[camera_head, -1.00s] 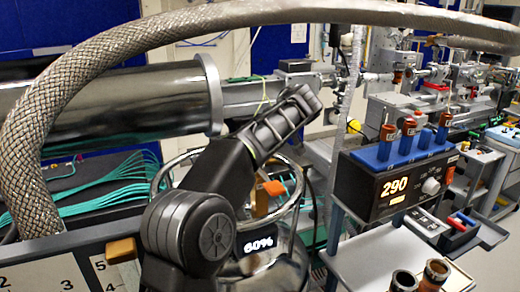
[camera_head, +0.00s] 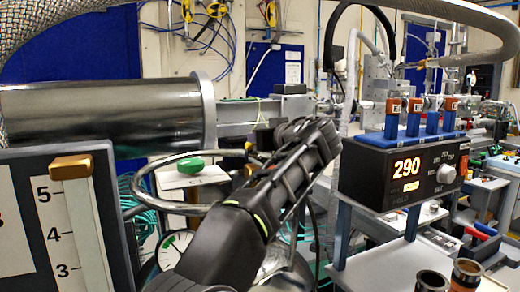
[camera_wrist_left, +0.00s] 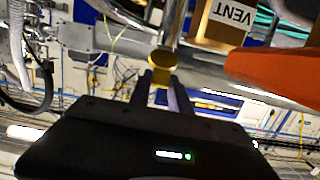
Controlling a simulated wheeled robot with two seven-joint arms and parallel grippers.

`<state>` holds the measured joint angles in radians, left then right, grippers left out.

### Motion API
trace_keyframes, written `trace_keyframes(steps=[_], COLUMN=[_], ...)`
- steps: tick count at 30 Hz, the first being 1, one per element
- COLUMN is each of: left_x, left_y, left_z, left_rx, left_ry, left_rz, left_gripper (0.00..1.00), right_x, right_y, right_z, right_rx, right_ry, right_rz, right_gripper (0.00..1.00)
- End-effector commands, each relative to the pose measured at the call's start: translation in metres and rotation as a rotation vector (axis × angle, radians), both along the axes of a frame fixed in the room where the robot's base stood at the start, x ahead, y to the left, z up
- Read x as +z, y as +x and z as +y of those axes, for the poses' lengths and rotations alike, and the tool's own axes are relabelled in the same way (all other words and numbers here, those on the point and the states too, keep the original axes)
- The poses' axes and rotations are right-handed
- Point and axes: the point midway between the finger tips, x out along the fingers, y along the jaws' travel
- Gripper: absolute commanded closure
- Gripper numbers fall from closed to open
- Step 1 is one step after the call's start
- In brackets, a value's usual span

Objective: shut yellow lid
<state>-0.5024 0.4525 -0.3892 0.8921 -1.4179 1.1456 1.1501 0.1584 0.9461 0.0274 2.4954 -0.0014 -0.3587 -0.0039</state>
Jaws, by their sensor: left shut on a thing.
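My left gripper (camera_wrist_left: 162,88) is shut on a small yellow piece (camera_wrist_left: 163,60) at the foot of a shiny metal tube in the left wrist view. I take this piece to be part of the yellow lid, but its full shape does not show. In the head view my left arm reaches in from the bottom, and its dark links hide the gripper's fingertips and what they hold. My right gripper is in neither view.
A VENT-labelled block (camera_wrist_left: 229,20) and an orange handle (camera_wrist_left: 275,75) are close by on the right of the wrist view.

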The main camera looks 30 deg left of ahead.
Motion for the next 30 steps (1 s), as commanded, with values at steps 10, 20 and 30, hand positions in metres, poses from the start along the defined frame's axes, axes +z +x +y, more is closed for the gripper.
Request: trace_keyframes(steps=[10, 20, 30], left_x=[0.0004, -0.0001, -0.0001], left_y=[0.0001, 0.0001, -0.0021], left_z=[-0.0004, -0.0003, -0.0048], left_rx=[0.0, 0.0, -0.002], left_ry=[0.004, 0.004, 0.004], left_rz=[-0.003, -0.001, -0.002], left_gripper=[1.0, 0.55, 0.55], right_x=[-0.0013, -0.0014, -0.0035], right_y=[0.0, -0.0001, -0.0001], right_z=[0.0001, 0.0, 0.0], right_rx=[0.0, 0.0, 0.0], right_ry=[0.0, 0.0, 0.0], right_rz=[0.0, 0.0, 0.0], right_gripper=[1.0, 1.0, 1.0])
